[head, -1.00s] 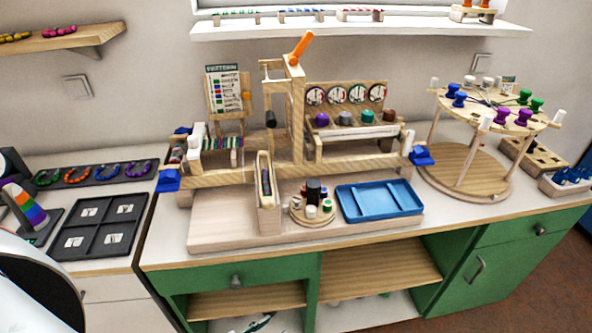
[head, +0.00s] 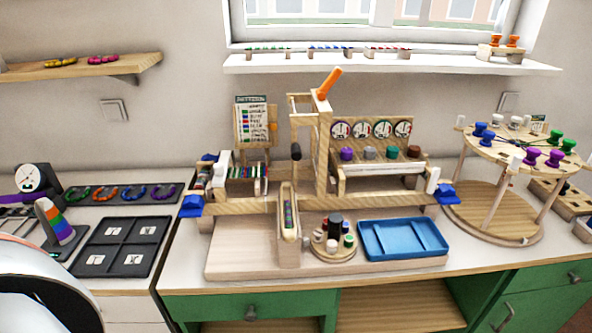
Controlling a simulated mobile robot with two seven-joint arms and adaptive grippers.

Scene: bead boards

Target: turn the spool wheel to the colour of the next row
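The spool wheel, a round wooden top (head: 510,143) on posts above a round wooden base (head: 470,208), stands at the right in the head view. Blue spools (head: 480,130) sit at its left, purple spools (head: 533,156) at its front right and green spools (head: 556,137) at its right. White spools (head: 514,122) are at the back. A pattern card (head: 255,120) with coloured rows stands behind the wooden loom frame (head: 322,150); its marks are too small to read surely. Neither of my grippers is in view.
A blue tray (head: 402,258) and a round stand with small pegs (head: 333,248) sit on the front board. Several coloured knobs (head: 347,154) line the rack under the dials. A black compartment tray (head: 88,262) and a striped cone (head: 54,220) are at the left.

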